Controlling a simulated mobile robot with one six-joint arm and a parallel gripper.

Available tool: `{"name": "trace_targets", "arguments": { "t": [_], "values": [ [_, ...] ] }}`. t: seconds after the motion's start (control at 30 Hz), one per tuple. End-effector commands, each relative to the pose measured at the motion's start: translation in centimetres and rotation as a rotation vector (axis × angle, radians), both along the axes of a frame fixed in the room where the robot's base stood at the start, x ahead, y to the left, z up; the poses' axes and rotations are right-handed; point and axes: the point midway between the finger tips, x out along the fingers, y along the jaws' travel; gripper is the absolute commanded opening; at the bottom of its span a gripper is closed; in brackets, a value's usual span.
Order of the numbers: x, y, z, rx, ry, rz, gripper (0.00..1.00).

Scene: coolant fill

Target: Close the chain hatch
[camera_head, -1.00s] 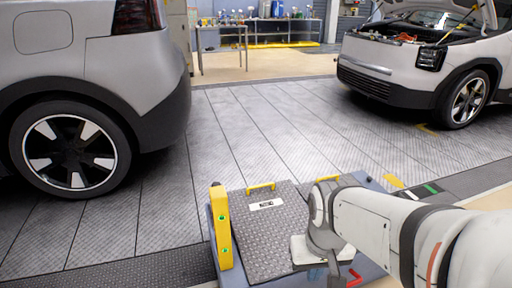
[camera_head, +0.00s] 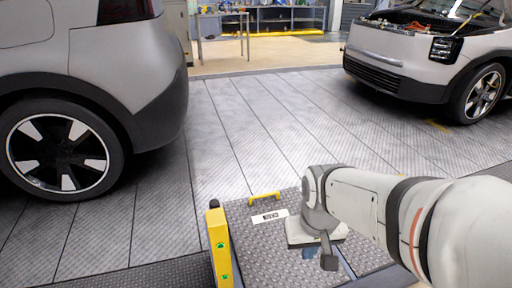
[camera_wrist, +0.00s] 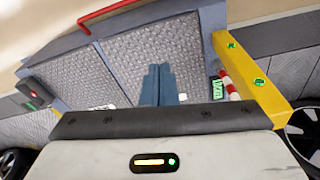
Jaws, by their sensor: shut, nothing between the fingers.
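A grey tread-plate hatch panel (camera_head: 262,245) with a yellow handle (camera_head: 264,196) and a small white label (camera_head: 269,217) lies at the bottom middle of the head view. It looks nearly flat; I cannot tell whether it is fully seated. In the wrist view, two tread-plate panels, a left one (camera_wrist: 70,78) and a right one (camera_wrist: 185,55), lie side by side in a blue-grey frame. My gripper (camera_wrist: 160,68) is shut and empty, its blue-grey fingers in front of the right panel. I cannot tell contact. My arm hides part of the hatch in the head view.
A yellow post (camera_head: 219,245) with green markers stands at the hatch's left side. A red bar (camera_wrist: 107,12) and a red-white striped piece (camera_wrist: 229,84) show in the wrist view. A car (camera_head: 85,90) stands left, another (camera_head: 425,55) back right. The floor between is clear.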

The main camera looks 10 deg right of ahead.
Motion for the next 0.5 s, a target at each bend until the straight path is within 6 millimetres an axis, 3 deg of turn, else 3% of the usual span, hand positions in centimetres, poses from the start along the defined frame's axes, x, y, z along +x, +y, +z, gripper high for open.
{"name": "trace_targets", "arguments": {
  "t": [0.17,0.5],
  "values": [
    [6.5,-1.0,-1.3,-0.032,-0.115,0.008,0.00],
    [23.1,-3.7,-6.4,-0.070,-0.465,0.052,0.00]
  ]
}}
